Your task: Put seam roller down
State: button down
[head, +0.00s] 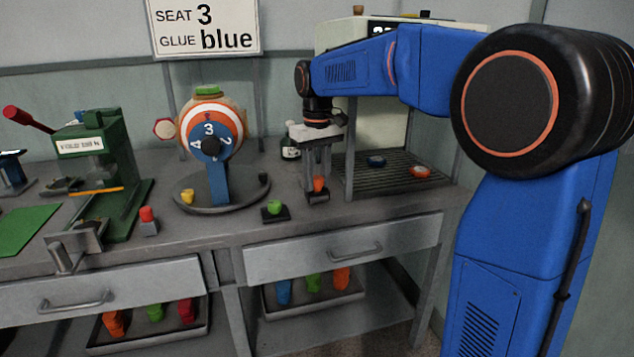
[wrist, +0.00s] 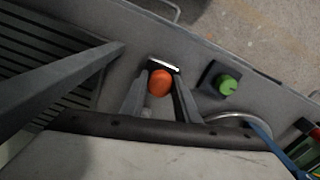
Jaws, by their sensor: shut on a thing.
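My gripper (head: 318,182) points down over the bench at the front edge, left of the slatted rack. It is shut on a small tool with a rounded orange top, which I take to be the seam roller (head: 319,185). In the wrist view the orange top (wrist: 160,83) sits between the two fingers (wrist: 160,98), with a pale metal strip just beyond it. A dark block (head: 317,198) shows directly below the orange part. I cannot tell whether the tool touches the bench.
A green-topped piece on a dark base (head: 274,209) stands close to the left; it also shows in the wrist view (wrist: 227,85). Left of it is a round stand with a numbered ball (head: 210,125). The slatted rack (head: 385,181) holds a blue and an orange ring.

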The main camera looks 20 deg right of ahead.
aim_at(317, 177)
jog(key=shift+f, duration=0.5)
jog(key=shift+f, duration=0.1)
jog(key=c, duration=1.4)
grip_release()
jog(key=shift+o, duration=0.2)
notch_tip(317, 177, up, 12)
jog(key=shift+f, duration=0.25)
jog(key=shift+r, duration=0.35)
jog(key=shift+s, duration=0.1)
